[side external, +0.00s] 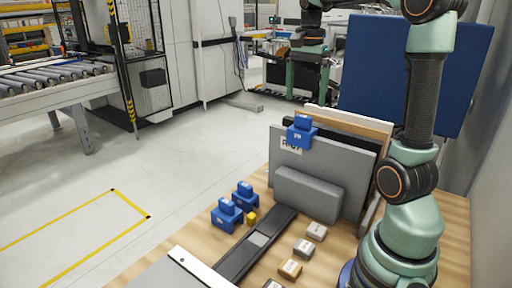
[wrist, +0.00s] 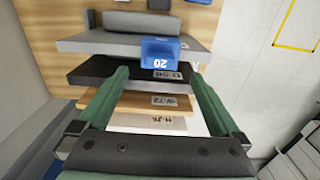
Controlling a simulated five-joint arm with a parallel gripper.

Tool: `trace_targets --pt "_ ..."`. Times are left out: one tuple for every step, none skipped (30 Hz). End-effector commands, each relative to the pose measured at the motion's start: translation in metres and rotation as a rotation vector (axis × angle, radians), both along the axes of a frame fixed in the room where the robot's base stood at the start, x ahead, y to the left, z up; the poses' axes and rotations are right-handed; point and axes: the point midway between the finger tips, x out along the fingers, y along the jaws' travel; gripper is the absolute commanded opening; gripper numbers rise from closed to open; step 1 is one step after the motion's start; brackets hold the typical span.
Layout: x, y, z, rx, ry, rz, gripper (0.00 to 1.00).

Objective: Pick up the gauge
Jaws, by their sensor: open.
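A blue stepped block marked 20, which looks like a gauge (side external: 301,132), sits at the top edge of the grey upright panel (side external: 325,165). In the wrist view the same blue gauge (wrist: 160,52) shows just beyond and between my fingertips. My gripper (side external: 305,92) points down above the panels, with its green fingers spread and nothing between them. In the wrist view the gripper (wrist: 159,75) is open, with fingers over the dark panel (wrist: 95,75). Two similar blue blocks (side external: 227,213) (side external: 244,195) stand on the table; which block the task means is not clear.
Labelled wood (wrist: 130,101) and white (wrist: 125,120) panels stand behind the dark one.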

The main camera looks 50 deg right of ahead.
Motion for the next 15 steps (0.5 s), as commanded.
trace_targets --pt "0.0 0.0 0.0 0.0 0.0 0.0 0.95" --pt "0.0 0.0 0.0 0.0 0.0 0.0 0.95" --pt "0.0 0.0 0.0 0.0 0.0 0.0 0.95" --pt "0.0 0.0 0.0 0.0 0.0 0.0 0.95" --pt "0.0 0.0 0.0 0.0 0.0 0.0 0.95" --pt "0.0 0.0 0.0 0.0 0.0 0.0 0.95" --pt "0.0 0.0 0.0 0.0 0.0 0.0 0.95" --pt "0.0 0.0 0.001 0.0 0.0 0.0 0.95" --pt "0.0 0.0 0.005 -0.001 -0.002 0.0 0.95" --pt "0.001 -0.001 0.01 -0.002 -0.004 0.0 0.95" --pt "0.001 0.0 0.016 -0.002 -0.004 0.0 0.95" --pt "0.001 0.0 0.024 -0.003 -0.004 0.0 0.95" --pt "0.001 0.0 0.031 -0.003 -0.005 0.0 0.95" --pt "0.0 0.0 0.036 -0.003 -0.004 0.0 0.95" --pt "-0.001 0.001 0.042 -0.002 -0.003 0.0 0.95"
